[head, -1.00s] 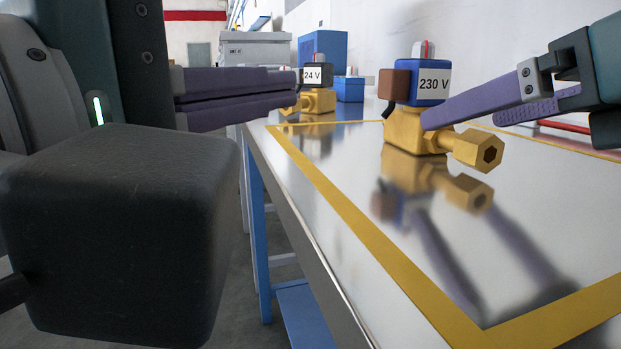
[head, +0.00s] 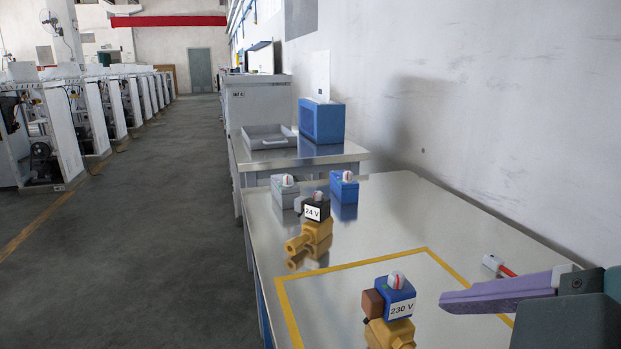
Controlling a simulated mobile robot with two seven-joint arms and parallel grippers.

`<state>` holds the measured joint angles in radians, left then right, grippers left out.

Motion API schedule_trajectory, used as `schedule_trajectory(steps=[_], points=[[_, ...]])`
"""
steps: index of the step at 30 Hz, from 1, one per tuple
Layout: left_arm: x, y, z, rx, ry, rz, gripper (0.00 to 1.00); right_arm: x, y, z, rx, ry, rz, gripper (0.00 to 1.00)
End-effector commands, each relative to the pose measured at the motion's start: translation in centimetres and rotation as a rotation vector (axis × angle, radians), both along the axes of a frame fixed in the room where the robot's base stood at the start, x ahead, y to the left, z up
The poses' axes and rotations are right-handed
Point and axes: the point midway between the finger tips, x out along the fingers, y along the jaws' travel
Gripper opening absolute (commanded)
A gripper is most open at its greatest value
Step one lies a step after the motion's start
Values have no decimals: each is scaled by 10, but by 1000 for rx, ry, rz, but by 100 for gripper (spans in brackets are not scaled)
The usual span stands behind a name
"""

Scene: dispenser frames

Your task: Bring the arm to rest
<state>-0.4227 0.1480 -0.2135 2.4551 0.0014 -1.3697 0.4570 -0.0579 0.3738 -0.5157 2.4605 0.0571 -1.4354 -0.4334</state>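In the head view, a brass valve with a blue coil marked 230 V (head: 397,303) stands upright inside the yellow outline on the table, its lower part cut off by the picture edge. A second brass valve with a dark coil marked 24 V (head: 316,213) stands farther back, outside the outline. My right gripper (head: 450,298), with purple fingers, comes in from the right, apart from the 230 V valve and to its right. Its fingers overlap from this angle, so their gap is unclear and no held object shows. My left gripper is out of view.
A grey coil (head: 284,189) and a blue coil (head: 344,187) stand at the back of the shiny table (head: 400,215). A red-and-white item (head: 497,266) lies near the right gripper. Behind is another table with a grey tray (head: 268,138) and blue box (head: 321,121). The wall bounds the right side.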

Motion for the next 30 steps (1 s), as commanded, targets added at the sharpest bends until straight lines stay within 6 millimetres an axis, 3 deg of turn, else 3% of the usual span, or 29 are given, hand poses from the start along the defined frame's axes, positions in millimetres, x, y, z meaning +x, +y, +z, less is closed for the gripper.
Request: schedule_trajectory(steps=[1,8,13,23,30], points=[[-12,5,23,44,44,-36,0,-14,-11,14,63,94,-115,90],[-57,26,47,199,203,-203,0,-78,-61,5,221,397,-581,90],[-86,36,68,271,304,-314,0,-135,-94,8,258,569,-891,90],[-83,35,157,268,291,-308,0,-127,-91,99,258,547,-860,90],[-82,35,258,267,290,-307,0,-126,-91,200,258,547,-857,90]])
